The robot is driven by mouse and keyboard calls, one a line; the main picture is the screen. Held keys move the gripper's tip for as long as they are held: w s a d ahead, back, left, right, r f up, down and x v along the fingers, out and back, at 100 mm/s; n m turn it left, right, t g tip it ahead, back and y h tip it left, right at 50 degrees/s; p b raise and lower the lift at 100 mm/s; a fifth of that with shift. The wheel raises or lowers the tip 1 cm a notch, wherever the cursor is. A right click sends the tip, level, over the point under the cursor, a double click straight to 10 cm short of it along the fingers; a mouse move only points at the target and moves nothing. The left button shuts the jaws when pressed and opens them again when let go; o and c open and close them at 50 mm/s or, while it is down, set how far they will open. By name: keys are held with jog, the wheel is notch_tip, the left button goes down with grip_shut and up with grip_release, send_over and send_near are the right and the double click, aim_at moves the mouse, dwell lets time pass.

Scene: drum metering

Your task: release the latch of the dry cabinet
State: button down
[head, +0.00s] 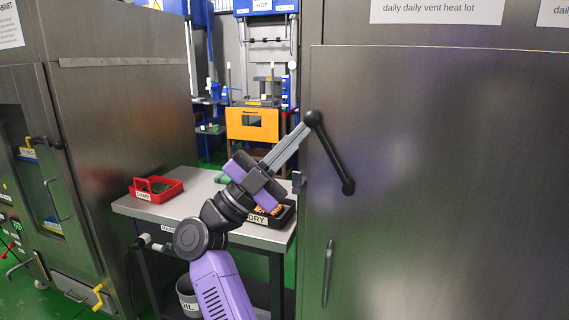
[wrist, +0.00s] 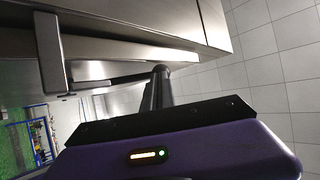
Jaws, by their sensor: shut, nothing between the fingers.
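The steel cabinet (head: 430,200) at the right of the head view has a large closed door. Its latch is a black lever (head: 332,155), slanting down to the right from a round knob at its upper end. Which cabinet is marked dry is not readable. My gripper (head: 301,133) is shut and empty, its grey fingers reaching up to the right with their tips beside the lever's upper knob. In the wrist view the fingers (wrist: 157,92) are together and overlap the dark lever (wrist: 115,79). I cannot tell whether they touch it.
A vertical bar handle (head: 328,272) is on the door below the lever. A table (head: 190,212) behind my arm holds a red tray (head: 157,189) and a black tray (head: 285,216). Another steel cabinet (head: 125,130) stands at the left, with a bucket (head: 187,295) under the table.

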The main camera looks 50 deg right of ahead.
jog(key=s+r+m+y, duration=0.1)
jog(key=y, duration=0.1)
jog(key=s+d+r+m+y, duration=0.1)
jog(key=s+m+y, duration=0.1)
jog(key=s+r+m+g+y, duration=0.1)
jog(key=m+y, duration=0.1)
jog(key=shift+s+d+r+b, duration=0.2)
jog(key=shift+s+d+b, duration=0.15)
jog(key=shift+s+b, duration=0.05)
jog(key=shift+s+d+r+m+t+y, duration=0.15)
jog(key=shift+s+d+m+y, duration=0.1)
jog(key=shift+s+m+y, duration=0.3)
jog(key=shift+s+d+r+m+t+y, duration=0.2)
jog(key=shift+s+m+y, duration=0.15)
jog(key=shift+s, duration=0.45)
jog(key=shift+f, duration=0.1)
